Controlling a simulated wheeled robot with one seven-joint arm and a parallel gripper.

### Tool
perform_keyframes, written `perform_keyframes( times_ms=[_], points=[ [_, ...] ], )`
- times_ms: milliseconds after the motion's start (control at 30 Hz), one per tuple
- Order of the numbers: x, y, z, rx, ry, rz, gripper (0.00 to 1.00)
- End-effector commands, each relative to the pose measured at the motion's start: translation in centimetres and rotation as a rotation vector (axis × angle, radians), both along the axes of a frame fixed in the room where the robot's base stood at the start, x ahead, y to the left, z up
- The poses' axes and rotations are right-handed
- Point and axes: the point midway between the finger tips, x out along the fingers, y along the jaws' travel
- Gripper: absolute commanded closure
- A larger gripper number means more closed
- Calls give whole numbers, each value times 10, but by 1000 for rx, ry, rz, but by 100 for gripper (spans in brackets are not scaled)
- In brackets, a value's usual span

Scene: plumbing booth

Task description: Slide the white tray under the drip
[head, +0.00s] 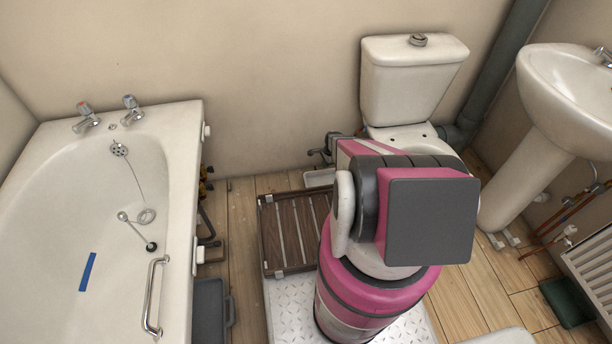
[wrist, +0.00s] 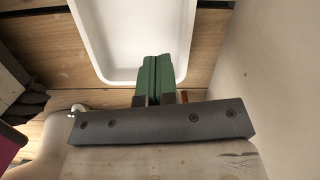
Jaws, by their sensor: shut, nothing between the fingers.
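The white tray (wrist: 130,35) lies on the wooden floor in the wrist view, its near end by my gripper. In the head view a small part of the white tray (head: 318,178) shows left of my arm, near the back wall; the rest is hidden. My gripper (wrist: 156,62) has green fingers pressed together with nothing between them. The fingertips overlap the tray's near rim in the picture; I cannot tell whether they touch it. My arm hides the gripper in the head view. I cannot make out the drip.
A slatted brown mat (head: 290,232) lies left of my base. The bathtub (head: 185,215) stands on the left, the toilet (head: 412,85) behind my arm and the basin (head: 570,95) on the right.

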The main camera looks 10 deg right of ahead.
Motion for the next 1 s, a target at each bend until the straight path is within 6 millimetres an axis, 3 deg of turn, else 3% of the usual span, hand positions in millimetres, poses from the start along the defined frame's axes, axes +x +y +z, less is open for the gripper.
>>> perform_keyframes(
  times_ms=[33,100,233,467,1000],
  points=[
    [7,-6,-25,5,9,-49,100],
    [7,-10,-43,10,17,-105,100],
    [7,-14,-60,13,24,-161,100],
    [6,7,-61,14,25,-170,100],
    [6,101,-61,13,25,-167,100]
  ],
)
